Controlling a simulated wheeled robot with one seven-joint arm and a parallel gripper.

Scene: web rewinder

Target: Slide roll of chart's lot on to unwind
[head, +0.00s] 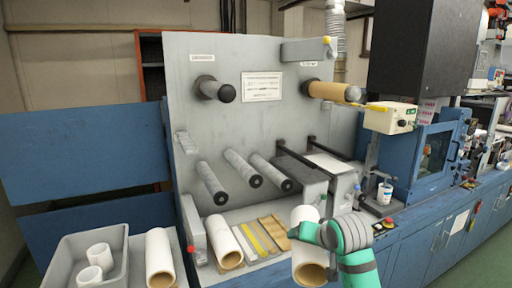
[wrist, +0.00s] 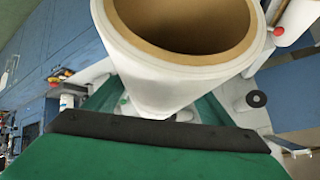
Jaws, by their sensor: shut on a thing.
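My gripper (head: 318,234) is shut on a white roll (head: 306,262) with a brown core, held upright-tilted in front of the machine's lower bed. In the wrist view the held roll (wrist: 150,70) fills the upper middle, its open core facing the camera; my gripper (wrist: 165,112) is partly hidden behind it. The bare dark spindle (head: 215,90) sticks out at the panel's upper left, below a small label too small to read. The upper right spindle carries a brown core (head: 335,91). The chart (head: 262,86) hangs between them, its text unreadable.
A grey tray (head: 60,245) holds small rolls. Several rollers (head: 242,168) project from the panel.

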